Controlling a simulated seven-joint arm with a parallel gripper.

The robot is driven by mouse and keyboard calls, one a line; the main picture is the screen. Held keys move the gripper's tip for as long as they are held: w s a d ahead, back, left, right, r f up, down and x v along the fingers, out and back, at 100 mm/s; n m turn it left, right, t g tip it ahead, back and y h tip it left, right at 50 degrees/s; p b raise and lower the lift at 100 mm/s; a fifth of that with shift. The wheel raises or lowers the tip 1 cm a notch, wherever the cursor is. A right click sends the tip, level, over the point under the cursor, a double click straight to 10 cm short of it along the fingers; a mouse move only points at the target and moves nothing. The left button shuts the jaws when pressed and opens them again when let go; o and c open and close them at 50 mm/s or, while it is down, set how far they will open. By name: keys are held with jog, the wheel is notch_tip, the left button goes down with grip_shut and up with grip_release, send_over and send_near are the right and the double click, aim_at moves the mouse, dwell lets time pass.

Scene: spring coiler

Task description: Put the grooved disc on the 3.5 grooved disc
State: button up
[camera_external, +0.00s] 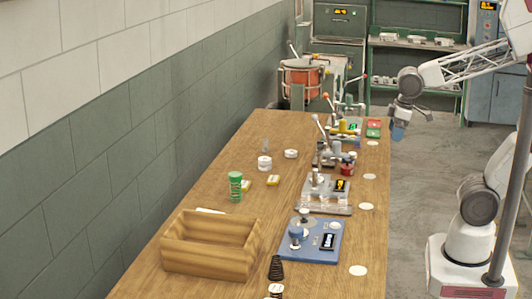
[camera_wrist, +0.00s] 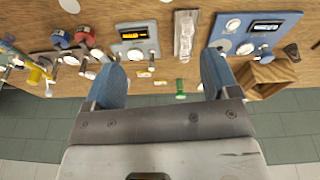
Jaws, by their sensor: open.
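A white, thick round piece with a dark line around its side (camera_external: 264,163) stands on the wooden table, left of the middle. I cannot tell if it is one grooved disc or two stacked. A second, lower white disc (camera_external: 291,153) lies just behind it to the right. No 3.5 marking is readable on either. My gripper (camera_external: 398,131) hangs in the air beyond the table's right edge, apart from both discs. In the wrist view its blue fingers (camera_wrist: 162,78) are spread with nothing between them in grip. I cannot pick out the two discs clearly there.
A blue device (camera_external: 322,247), a grey display device (camera_external: 338,186) and lever tools line the right side. Flat white discs (camera_external: 358,270) lie along the right edge.

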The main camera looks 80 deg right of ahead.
jog(key=shift+m, duration=0.6)
jog(key=s, duration=0.1)
jog(key=s+f, duration=0.1)
jog(key=s, duration=0.2)
jog(key=shift+a+f, duration=0.3)
jog(key=shift+a, duration=0.05)
